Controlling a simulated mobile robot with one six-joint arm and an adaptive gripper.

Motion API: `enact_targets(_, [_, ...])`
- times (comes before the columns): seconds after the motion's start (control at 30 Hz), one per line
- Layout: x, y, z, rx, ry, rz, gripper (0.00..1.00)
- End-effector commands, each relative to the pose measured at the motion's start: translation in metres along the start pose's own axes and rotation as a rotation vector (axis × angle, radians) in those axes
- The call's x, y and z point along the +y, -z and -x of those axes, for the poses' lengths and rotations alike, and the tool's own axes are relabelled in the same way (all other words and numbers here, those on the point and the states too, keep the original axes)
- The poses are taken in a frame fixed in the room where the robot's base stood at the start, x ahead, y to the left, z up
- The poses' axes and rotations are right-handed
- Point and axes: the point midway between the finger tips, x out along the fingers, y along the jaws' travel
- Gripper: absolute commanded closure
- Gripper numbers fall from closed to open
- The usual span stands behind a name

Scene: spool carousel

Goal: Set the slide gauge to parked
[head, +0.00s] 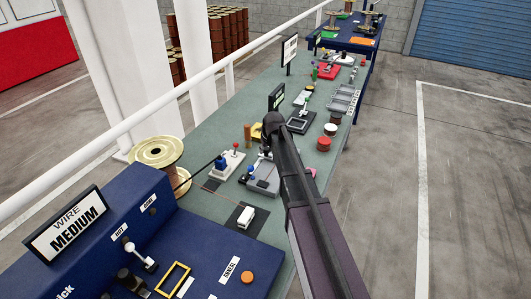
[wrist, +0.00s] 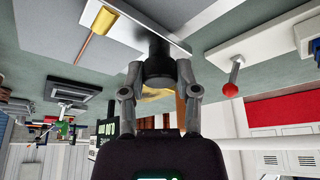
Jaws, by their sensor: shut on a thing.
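My gripper (wrist: 158,78) has both fingers closed around a black knob (wrist: 158,62) in the wrist view. The knob meets a pale grey plate (wrist: 150,15) that carries a copper-coloured bar; I take this plate to be the slide gauge. In the head view my gripper (head: 265,153) is low over the bench at the far end of a grey plate (head: 265,186) with dark blocks on it, and my arm covers part of it. No "parked" mark can be read in either view.
A white box with a red-ball lever (head: 235,147) stands close left of the gripper; its ball (wrist: 231,89) shows in the wrist view. Several jars and trays stand farther along the green bench.

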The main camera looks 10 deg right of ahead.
Motion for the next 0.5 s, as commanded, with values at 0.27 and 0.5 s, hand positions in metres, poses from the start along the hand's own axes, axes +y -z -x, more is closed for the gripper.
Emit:
enact_targets(0.27, [0.042, 0.042, -0.017, 0.001, 0.0, -0.003, 1.0])
enact_targets(0.5, [0.062, 0.059, -0.025, 0.001, 0.001, -0.001, 1.0])
